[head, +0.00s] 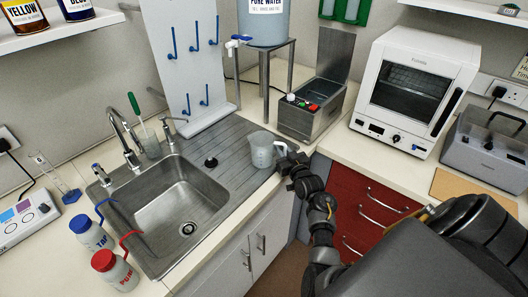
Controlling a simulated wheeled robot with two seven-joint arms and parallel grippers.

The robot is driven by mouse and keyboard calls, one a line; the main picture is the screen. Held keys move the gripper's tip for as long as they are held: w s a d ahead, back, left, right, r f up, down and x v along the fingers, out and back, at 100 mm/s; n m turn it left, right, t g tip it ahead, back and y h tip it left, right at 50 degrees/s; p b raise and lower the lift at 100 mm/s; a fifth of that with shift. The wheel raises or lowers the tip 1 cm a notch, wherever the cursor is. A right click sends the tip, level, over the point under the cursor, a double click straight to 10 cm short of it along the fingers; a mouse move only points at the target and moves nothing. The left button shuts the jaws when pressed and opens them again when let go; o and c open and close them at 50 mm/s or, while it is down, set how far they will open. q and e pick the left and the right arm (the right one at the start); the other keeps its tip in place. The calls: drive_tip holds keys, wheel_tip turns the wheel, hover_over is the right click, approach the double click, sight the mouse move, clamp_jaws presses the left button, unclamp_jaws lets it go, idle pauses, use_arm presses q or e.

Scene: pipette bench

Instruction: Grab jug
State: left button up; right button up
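The jug (261,151) is a pale, translucent measuring jug. It stands upright on the ribbed metal drainboard to the right of the sink, near the counter's front edge. Its handle (281,148) points right, toward my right gripper. My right gripper (285,163) is dark and is right beside the handle, with its fingertips at or very near it. The fingers are small and dark here, so I cannot tell whether they are open or shut, or whether they touch the handle. My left gripper is not in view.
The sink (180,198) lies left of the jug. A metal water bath (312,108) with an open lid and a white oven (412,92) stand behind and right. A pegboard (190,60) rises behind the drainboard. Wash bottles (92,232) stand at the front left. Red drawers (365,210) are below the right counter.

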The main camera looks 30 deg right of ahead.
clamp_jaws()
drive_tip(key=shift+r, duration=0.15)
drive_tip(key=shift+r+b, duration=0.7)
drive_tip(key=shift+r, duration=0.4)
drive_tip(key=s+a+r+b, duration=0.1)
drive_tip(key=s+r+b, duration=0.1)
drive_tip(key=s+r, duration=0.8)
drive_tip(key=shift+s+a+r, duration=0.15)
drive_tip(key=shift+s+r, duration=0.05)
drive_tip(key=shift+s, duration=1.65)
